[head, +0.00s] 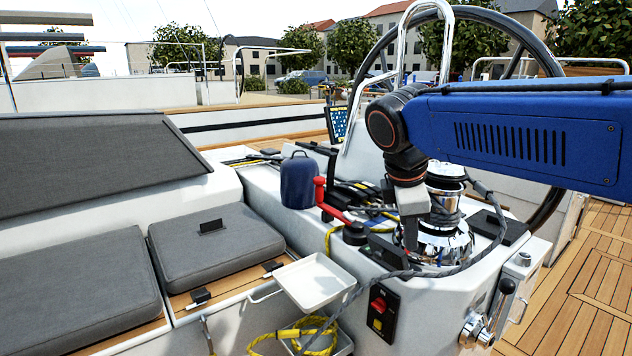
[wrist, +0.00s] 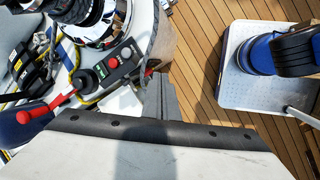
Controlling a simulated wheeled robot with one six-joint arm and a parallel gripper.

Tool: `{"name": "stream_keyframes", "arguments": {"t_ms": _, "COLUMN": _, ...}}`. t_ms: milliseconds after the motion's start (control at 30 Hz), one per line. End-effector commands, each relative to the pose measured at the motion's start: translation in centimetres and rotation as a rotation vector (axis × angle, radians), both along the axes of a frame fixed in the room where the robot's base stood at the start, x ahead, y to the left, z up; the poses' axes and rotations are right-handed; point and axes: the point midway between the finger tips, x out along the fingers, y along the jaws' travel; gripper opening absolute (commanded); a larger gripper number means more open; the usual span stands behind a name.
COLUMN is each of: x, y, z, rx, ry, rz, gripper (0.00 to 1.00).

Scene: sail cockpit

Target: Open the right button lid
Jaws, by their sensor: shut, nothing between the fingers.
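My gripper (head: 412,240) is shut and empty, pointing down beside the chrome winch in the head view. In the wrist view its closed dark fingers (wrist: 161,82) reach up from the bottom, right of a small black button panel (wrist: 114,63). That panel shows a green, a dark and a red spot, and lies next to the round black base of a red handle. In the head view the same black panel (head: 384,246) is seen edge-on, left of my fingers. I cannot tell which part is the right button lid, or whether it is open.
The chrome winch (head: 445,240) with grey rope stands close to my gripper. The red handle (head: 322,195) and a blue covered winch (head: 299,182) are to the left. A white tray (head: 314,284) and a red-and-yellow switch panel (head: 379,310) are at the console's front.

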Motion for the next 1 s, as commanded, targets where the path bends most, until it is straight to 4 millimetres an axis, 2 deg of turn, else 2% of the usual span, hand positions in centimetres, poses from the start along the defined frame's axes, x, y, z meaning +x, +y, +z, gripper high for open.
{"name": "stream_keyframes", "arguments": {"t_ms": 33, "x": -1.1, "y": -1.3, "z": -0.7, "rx": 0.033, "ry": -0.018, "rz": -0.069, "gripper": 0.0}}
{"name": "stream_keyframes", "arguments": {"t_ms": 100, "x": -2.5, "y": -2.6, "z": -1.7, "rx": 0.085, "ry": -0.043, "rz": -0.168, "gripper": 0.0}}
{"name": "stream_keyframes", "arguments": {"t_ms": 400, "x": -8.5, "y": -6.9, "z": -6.8, "rx": 0.305, "ry": -0.149, "rz": -0.612, "gripper": 0.0}}
{"name": "stream_keyframes", "arguments": {"t_ms": 700, "x": -14.1, "y": -9.4, "z": -12.4, "rx": 0.526, "ry": -0.248, "rz": -1.063, "gripper": 0.0}}
{"name": "stream_keyframes", "arguments": {"t_ms": 833, "x": -15.8, "y": -9.9, "z": -14.5, "rx": 0.599, "ry": -0.281, "rz": -1.215, "gripper": 0.0}}
{"name": "stream_keyframes", "arguments": {"t_ms": 967, "x": -16.8, "y": -10.1, "z": -15.7, "rx": 0.647, "ry": -0.299, "rz": -1.31, "gripper": 0.0}}
{"name": "stream_keyframes", "arguments": {"t_ms": 1000, "x": -16.9, "y": -10.1, "z": -15.9, "rx": 0.654, "ry": -0.303, "rz": -1.324, "gripper": 0.1}}
